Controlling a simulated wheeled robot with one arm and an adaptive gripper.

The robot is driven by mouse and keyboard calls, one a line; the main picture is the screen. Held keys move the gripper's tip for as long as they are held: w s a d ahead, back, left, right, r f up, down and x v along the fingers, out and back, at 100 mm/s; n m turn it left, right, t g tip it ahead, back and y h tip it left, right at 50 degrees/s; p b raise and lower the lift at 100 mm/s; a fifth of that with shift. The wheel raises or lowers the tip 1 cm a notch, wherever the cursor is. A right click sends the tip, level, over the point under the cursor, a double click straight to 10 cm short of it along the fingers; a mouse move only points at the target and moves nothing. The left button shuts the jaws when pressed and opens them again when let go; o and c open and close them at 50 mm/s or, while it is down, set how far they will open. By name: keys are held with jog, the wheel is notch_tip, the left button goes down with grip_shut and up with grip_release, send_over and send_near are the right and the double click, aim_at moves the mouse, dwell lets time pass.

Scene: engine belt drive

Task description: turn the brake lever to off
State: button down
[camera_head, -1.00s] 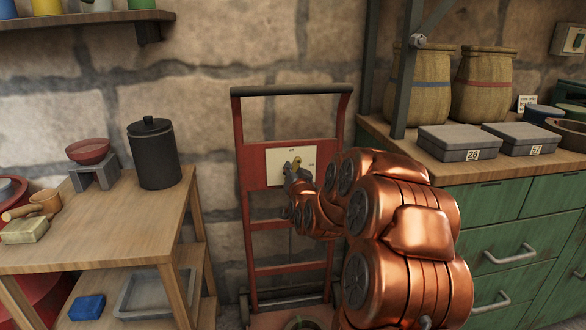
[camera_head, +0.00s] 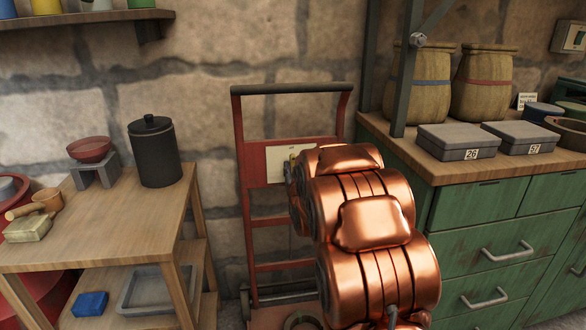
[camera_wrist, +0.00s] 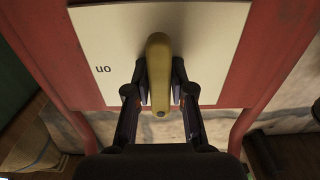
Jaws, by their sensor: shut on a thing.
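The brake lever (camera_wrist: 158,70) is a yellow handle on a pale plate (camera_wrist: 105,40) fixed to the red hand truck. In the wrist view it stands lengthwise in the middle of the picture. The word "on" shows upside down on the plate, left of the lever; I see no "off" mark. My gripper (camera_wrist: 159,92) is shut on the lever, one finger on each side. In the head view the plate (camera_head: 278,164) shows left of my arm, which hides its right part.
The red hand truck (camera_head: 244,190) stands against the stone wall. A wooden table (camera_head: 110,235) with a black canister (camera_head: 154,152) is at left. A green cabinet (camera_head: 475,205) with grey boxes and sacks is close at right of my arm.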

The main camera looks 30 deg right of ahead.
jog(key=c, duration=1)
grip_release()
jog(key=shift+c, duration=0.2)
notch_tip(320, 180, up, 10)
